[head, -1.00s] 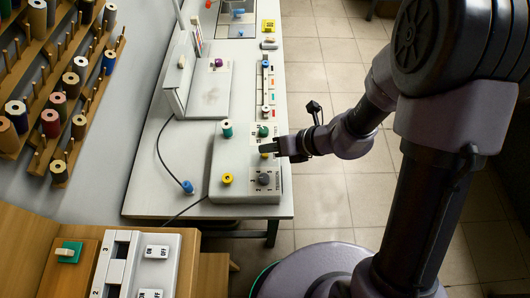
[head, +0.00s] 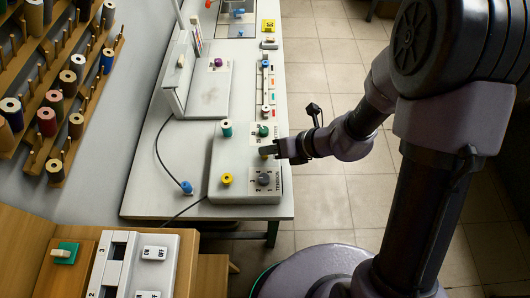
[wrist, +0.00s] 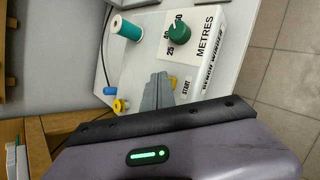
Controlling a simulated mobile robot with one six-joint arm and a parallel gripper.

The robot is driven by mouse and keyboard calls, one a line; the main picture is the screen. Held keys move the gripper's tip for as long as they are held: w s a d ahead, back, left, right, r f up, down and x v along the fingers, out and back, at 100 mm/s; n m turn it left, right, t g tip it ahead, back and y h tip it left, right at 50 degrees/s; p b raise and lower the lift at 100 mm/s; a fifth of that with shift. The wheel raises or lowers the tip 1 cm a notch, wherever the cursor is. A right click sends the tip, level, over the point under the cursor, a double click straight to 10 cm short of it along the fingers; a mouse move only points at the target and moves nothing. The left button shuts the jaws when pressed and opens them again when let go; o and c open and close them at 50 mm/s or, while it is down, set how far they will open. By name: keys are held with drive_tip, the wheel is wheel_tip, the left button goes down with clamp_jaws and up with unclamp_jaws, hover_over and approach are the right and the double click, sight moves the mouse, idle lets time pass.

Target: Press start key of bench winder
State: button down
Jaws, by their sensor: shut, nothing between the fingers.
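The bench winder (head: 222,165) is a pale box at the near end of the white bench, lettered BENCH WINDER in the wrist view (wrist: 215,65). Its yellow start key (wrist: 173,82) lies beside the START lettering and is partly hidden by my fingers. In the head view only a sliver of yellow shows under the fingertips. My gripper (head: 266,150) is shut and empty, its fingertips (wrist: 158,86) over or against the key; I cannot tell whether they touch it. The green METRES knob (wrist: 179,34) stands beyond, and the grey TENSION knob (head: 264,178) nearer.
A green spool (head: 227,128) and a yellow spool (head: 227,179) stand on the winder's left side. A blue plug (head: 186,187) with a dark cable lies on the bench. A switch panel (head: 172,240) is at the near left. Tiled floor (head: 325,200) is clear on the right.

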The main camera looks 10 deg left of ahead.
sight(268, 157)
idle(0.4)
drive_tip(key=shift+r+p, duration=0.7)
drive_tip(key=shift+p, duration=0.05)
wheel_tip(268, 157, up, 5)
drive_tip(key=p, duration=0.4)
drive_tip(key=shift+p, duration=0.3)
